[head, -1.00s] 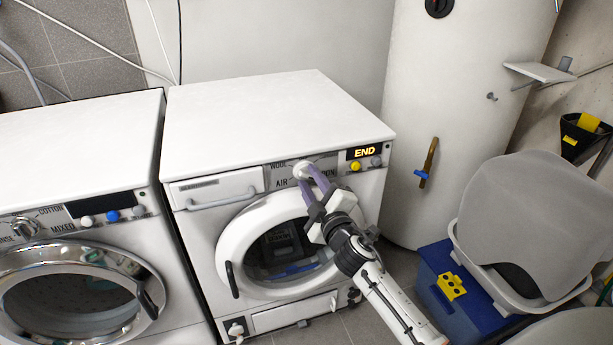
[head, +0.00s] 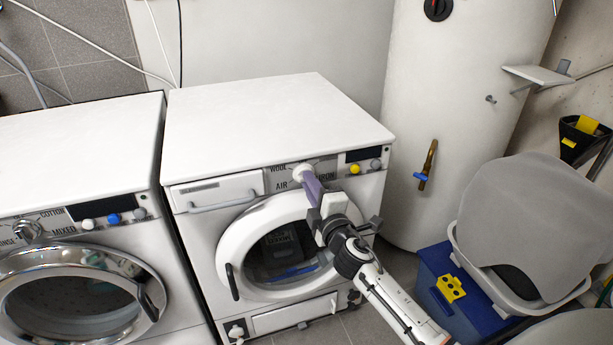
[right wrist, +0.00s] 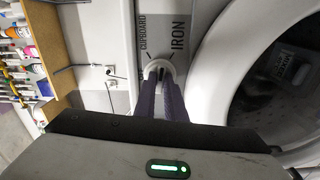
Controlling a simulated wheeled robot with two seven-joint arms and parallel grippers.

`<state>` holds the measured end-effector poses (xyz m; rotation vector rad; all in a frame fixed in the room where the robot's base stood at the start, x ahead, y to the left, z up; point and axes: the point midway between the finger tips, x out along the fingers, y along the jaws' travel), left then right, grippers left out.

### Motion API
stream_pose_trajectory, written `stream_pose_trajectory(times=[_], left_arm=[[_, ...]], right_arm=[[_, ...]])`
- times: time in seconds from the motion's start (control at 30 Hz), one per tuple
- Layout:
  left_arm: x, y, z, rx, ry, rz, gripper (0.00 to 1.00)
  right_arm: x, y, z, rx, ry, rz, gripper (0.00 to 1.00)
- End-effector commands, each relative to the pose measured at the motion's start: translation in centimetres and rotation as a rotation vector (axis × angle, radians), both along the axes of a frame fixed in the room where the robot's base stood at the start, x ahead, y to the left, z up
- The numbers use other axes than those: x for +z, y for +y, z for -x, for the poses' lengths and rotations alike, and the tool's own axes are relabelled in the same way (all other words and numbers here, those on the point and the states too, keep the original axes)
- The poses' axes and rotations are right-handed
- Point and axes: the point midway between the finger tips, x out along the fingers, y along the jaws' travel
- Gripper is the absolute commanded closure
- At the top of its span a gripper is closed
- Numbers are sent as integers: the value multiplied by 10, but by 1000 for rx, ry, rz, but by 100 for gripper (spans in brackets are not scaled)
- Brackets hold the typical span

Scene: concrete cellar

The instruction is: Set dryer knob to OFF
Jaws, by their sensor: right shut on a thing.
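The dryer (head: 270,120) is the white machine in the middle of the head view. Its round white knob (head: 302,171) sits on the control panel among labels such as WOOL, AIR and IRON. The panel's display (head: 362,154) is dark. My right gripper (head: 309,181) reaches the knob from the lower right. In the right wrist view its two purple fingers (right wrist: 161,88) are shut on the knob (right wrist: 158,67), one on each side. CUPBOARD and IRON labels show beside the knob there. The fingers hide part of the panel lettering. My left gripper is out of view.
A washing machine (head: 75,150) stands close to the left of the dryer. A white tank (head: 455,60) with a blue-handled tap is behind to the right. A blue box (head: 440,270) and a grey-lidded bin (head: 520,220) stand at the right. The dryer's round door (head: 233,235) is closed.

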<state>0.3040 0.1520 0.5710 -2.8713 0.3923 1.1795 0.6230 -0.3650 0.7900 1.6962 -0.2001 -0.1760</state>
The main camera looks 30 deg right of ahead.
Motion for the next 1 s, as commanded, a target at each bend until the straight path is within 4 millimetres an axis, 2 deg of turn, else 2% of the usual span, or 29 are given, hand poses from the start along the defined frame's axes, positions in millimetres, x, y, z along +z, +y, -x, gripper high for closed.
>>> stream_pose_trajectory(times=[0.27, 0.5, 0.83, 1.0], left_arm=[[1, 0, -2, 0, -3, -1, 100], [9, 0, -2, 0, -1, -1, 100], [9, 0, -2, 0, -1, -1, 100], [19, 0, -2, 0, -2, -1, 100]], right_arm=[[4, -1, -2, 0, -1, 31, 100], [6, -2, -2, -2, 83, 379, 100], [6, -1, -2, -2, 92, 426, 100], [8, -2, -2, -3, 147, 655, 100]])
